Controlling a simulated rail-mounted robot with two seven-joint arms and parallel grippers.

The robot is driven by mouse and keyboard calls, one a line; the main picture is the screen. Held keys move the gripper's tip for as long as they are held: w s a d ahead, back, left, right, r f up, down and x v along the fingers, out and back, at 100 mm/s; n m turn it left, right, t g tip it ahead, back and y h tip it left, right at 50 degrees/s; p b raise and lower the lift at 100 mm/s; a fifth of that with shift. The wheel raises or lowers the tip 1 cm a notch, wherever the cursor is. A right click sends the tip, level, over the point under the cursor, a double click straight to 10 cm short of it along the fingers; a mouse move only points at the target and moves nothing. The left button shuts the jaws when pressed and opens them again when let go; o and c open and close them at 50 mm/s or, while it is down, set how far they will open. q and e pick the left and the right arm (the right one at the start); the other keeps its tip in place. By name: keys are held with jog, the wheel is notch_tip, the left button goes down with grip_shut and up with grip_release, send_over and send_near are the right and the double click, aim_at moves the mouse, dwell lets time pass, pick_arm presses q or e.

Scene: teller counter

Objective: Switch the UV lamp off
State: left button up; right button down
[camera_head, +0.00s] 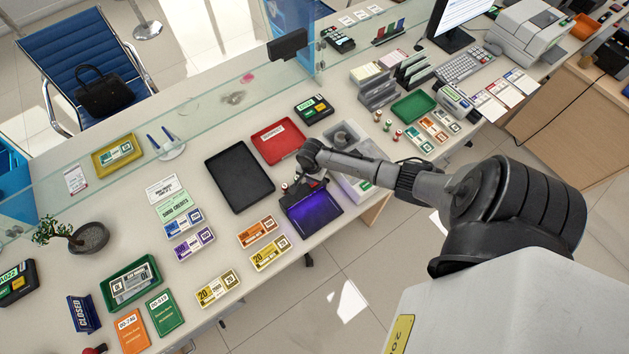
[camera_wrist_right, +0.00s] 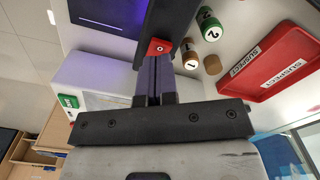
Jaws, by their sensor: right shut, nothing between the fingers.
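The UV lamp (camera_head: 312,211) is a dark device on the counter with a purple glow beneath its hood, so it is lit. In the right wrist view, the purple-lit bed (camera_wrist_right: 103,14) is at the top left. A red switch (camera_wrist_right: 158,47) sits on the lamp's black housing. My right gripper (camera_head: 303,187) is at the lamp's back left in the head view. In the wrist view its shut, empty fingers (camera_wrist_right: 156,66) point at the red switch, with tips very close to it; I cannot tell whether they touch. My left gripper is not in view.
A red tray (camera_head: 278,142) marked SUSPECT and a black tray (camera_head: 240,178) lie left of the lamp. Banknote bundles (camera_head: 270,253) lie near the front edge. A glass screen (camera_head: 200,108) runs along the back.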

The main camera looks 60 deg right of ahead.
jog(key=shift+f+b, duration=0.4)
jog(key=shift+f, duration=0.4)
dwell(0.4)
jog(key=shift+f+b, duration=0.3)
jog(key=shift+f, duration=0.2)
jog(key=shift+r, duration=0.15)
notch_tip(320, 180, up, 3)
jog(key=p, duration=0.3)
jog(key=shift+p, duration=0.35)
notch_tip(320, 180, up, 4)
jog(key=p, duration=0.5)
dwell(0.5)
